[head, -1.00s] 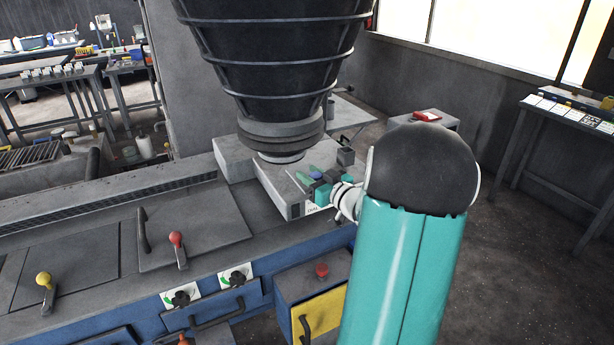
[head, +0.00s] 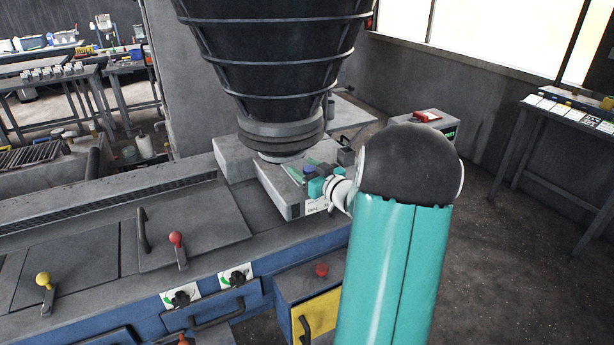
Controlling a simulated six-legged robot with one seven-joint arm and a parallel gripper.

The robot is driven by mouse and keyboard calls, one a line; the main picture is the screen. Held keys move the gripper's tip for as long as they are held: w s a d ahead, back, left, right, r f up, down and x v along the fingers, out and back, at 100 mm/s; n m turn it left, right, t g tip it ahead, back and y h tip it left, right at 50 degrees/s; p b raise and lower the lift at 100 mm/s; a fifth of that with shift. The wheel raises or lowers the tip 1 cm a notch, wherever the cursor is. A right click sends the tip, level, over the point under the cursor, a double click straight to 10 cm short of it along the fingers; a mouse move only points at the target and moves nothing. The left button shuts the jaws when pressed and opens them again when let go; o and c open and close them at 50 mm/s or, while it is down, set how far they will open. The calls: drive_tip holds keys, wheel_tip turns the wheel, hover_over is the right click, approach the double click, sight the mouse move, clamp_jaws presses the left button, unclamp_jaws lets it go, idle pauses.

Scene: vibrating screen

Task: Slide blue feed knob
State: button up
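The blue feed knob (head: 308,170) shows as a small blue spot on top of the grey feed box (head: 274,192) under the hopper. My gripper (head: 312,180) is at the knob, with its teal and dark fingers beside it. The fingers and wrist hide part of the knob and its slot. From this view I cannot tell whether the fingers are closed on the knob or only around it.
The large black hopper (head: 275,50) hangs just above the feed box, close to my gripper. A red-knobbed lever (head: 177,245), a yellow-knobbed lever (head: 44,285) and a red button (head: 321,270) stand on the machine nearer the camera. Open floor lies at the right.

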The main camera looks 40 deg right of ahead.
drive_tip(key=shift+s, duration=0.1)
drive_tip(key=shift+s+a, duration=0.15)
drive_tip(key=shift+s, duration=1.3)
drive_tip(key=shift+s+a, duration=0.15)
drive_tip(key=shift+s, duration=1.3)
drive_tip(key=shift+s, duration=0.1)
